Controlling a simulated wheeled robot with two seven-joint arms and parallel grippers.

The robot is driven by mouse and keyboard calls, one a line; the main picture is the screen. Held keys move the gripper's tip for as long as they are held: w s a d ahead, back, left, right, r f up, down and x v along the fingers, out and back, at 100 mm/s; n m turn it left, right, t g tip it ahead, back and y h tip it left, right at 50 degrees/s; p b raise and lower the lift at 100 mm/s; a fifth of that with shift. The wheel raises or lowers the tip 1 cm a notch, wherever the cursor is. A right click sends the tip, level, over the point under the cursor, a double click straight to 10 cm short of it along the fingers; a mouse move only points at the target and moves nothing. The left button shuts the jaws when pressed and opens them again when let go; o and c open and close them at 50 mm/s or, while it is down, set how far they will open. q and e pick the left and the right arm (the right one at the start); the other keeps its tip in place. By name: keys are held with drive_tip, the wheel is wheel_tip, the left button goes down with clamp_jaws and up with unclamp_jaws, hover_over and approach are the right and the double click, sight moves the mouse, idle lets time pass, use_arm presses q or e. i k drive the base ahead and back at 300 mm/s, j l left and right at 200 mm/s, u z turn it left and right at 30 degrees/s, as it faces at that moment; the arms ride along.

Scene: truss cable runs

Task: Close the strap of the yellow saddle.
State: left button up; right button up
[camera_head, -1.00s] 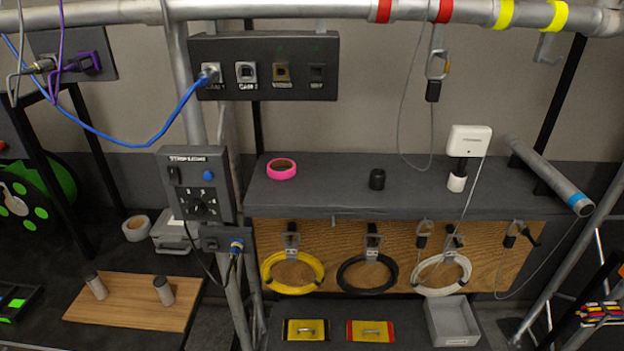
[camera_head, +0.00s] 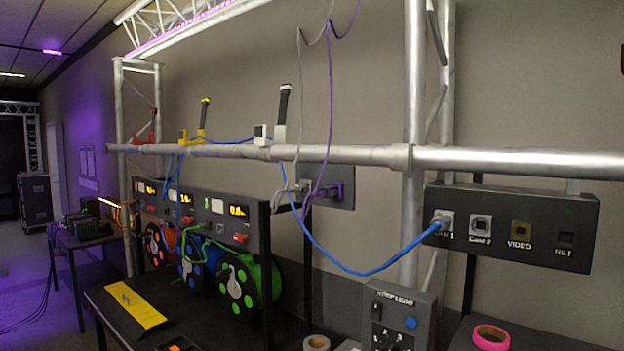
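The yellow saddle (camera_head: 183,136) sits on top of the horizontal truss tube (camera_head: 230,152), left of the picture's middle. Its dark strap (camera_head: 204,115) with a yellow tip stands up, tilted slightly right, so it is open. A blue cable (camera_head: 228,141) runs along the tube from the white saddle to the yellow one and hangs below it. Whether it lies fully inside the yellow saddle is too small to tell. Neither of my grippers is in view.
A white saddle (camera_head: 264,134) with an upright dark strap stands to the right. A red saddle (camera_head: 143,138) is at the far left. Below are a panel with displays (camera_head: 237,227), several cable reels (camera_head: 246,285) and a black table (camera_head: 110,300). A connector box (camera_head: 511,228) hangs at right.

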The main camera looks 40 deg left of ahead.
sight(205, 100)
drive_tip(key=u, duration=1.85)
drive_tip(key=i+j+z, duration=0.1)
drive_tip(key=i, duration=0.25)
drive_tip(key=i+j+z, duration=0.1)
drive_tip(key=i+j, duration=0.15)
drive_tip(key=i, duration=0.05)
